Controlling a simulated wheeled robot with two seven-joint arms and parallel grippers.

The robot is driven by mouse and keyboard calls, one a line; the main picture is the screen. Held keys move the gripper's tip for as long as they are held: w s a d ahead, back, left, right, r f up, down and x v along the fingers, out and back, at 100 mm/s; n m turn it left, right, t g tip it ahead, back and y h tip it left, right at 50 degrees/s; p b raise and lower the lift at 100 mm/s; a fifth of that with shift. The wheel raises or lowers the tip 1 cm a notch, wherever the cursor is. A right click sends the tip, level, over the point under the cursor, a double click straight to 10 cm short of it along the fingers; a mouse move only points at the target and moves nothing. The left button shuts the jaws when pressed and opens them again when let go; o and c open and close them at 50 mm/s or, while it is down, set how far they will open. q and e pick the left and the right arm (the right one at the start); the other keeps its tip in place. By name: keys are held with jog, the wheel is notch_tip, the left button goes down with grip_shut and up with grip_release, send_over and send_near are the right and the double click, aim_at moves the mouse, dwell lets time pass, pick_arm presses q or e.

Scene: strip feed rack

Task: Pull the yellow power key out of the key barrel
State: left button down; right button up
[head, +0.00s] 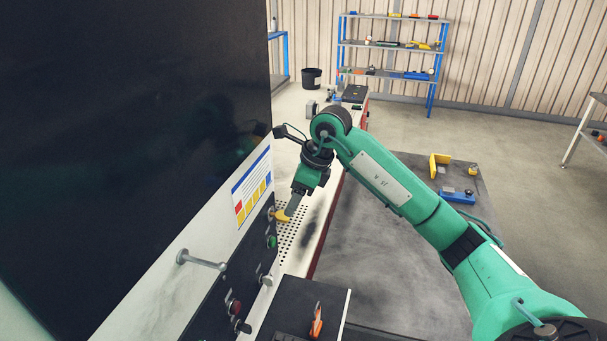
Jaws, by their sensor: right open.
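The yellow power key (281,216) shows at the upper part of the dark control panel (254,262). The key barrel behind it is mostly hidden, so I cannot tell how deep the key sits. My right gripper (289,211) is at the key, with its fingertips next to the yellow part. The gripper is open, and I cannot tell whether a finger touches the key. My left gripper is not in view.
A green button (272,242) and a red button (234,307) sit on the panel below the key. A grey bar handle (202,261) sticks out at left. A perforated plate (291,236) lies under my gripper. An orange-handled tool (316,322) is at the bottom.

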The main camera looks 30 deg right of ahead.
jog(key=p+x, duration=0.1)
jog(key=x, duration=0.3)
jog(key=shift+s, duration=0.15)
jog(key=c, duration=1.1)
jog(key=shift+o, duration=1.3)
jog(key=c, duration=0.3)
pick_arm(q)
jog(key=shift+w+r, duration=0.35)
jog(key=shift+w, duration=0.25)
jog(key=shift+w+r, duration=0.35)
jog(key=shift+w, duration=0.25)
pick_arm(e)
jog(key=shift+s+d, duration=0.1)
pick_arm(q)
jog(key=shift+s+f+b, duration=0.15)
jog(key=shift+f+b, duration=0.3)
jog(key=shift+b, duration=0.1)
pick_arm(e)
jog(key=shift+s+d, duration=0.8)
jog(key=shift+s, duration=0.2)
